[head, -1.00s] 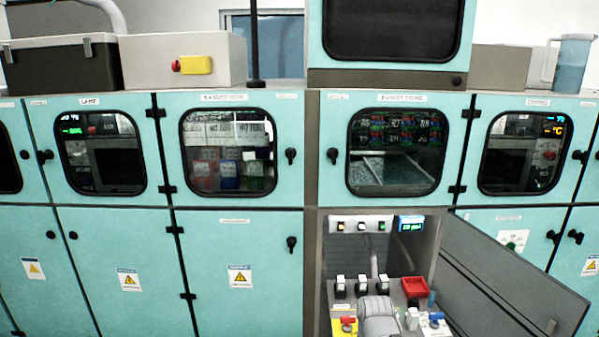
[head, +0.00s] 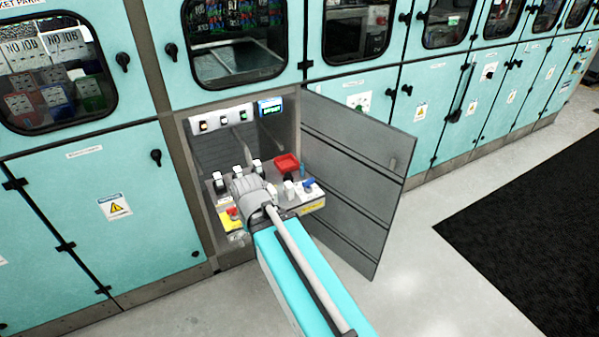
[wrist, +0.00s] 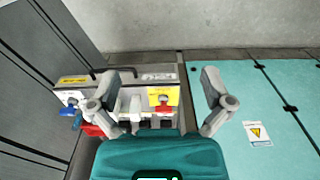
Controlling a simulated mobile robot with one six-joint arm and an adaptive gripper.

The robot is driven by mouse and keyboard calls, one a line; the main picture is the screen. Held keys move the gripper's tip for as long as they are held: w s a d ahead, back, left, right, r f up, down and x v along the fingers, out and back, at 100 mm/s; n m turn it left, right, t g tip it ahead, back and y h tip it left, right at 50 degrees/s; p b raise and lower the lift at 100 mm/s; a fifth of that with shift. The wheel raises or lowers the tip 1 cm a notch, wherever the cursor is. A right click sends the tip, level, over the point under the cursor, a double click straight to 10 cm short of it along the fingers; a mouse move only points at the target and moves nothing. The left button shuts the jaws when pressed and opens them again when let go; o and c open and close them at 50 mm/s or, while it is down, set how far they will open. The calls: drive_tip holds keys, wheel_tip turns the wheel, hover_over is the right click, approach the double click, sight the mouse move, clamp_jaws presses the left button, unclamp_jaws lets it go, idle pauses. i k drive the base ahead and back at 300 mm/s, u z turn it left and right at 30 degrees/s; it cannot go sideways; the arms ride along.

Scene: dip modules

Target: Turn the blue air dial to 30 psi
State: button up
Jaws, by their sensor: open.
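The blue air dial (head: 308,186) is a small blue knob on the right part of the shelf inside the open cabinet. In the wrist view the blue dial (wrist: 72,101) is at the left, by a yellow label and outside my left finger. My gripper (wrist: 160,80) is open and empty, its two fingers spread over the shelf area. In the head view my own arm and wrist hide the fingertips. A lit display (head: 271,107) is at the upper right inside the cabinet; its digits are too small to read.
The open grey door (head: 355,165) stands to the right. Floor (head: 440,290) to the right is clear up to a black mat (head: 535,220).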

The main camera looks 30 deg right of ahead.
sight(308, 182)
drive_tip(key=k, duration=0.5)
drive_tip(key=z, duration=0.8)
drive_tip(key=i, duration=0.65)
drive_tip(key=u, duration=0.2)
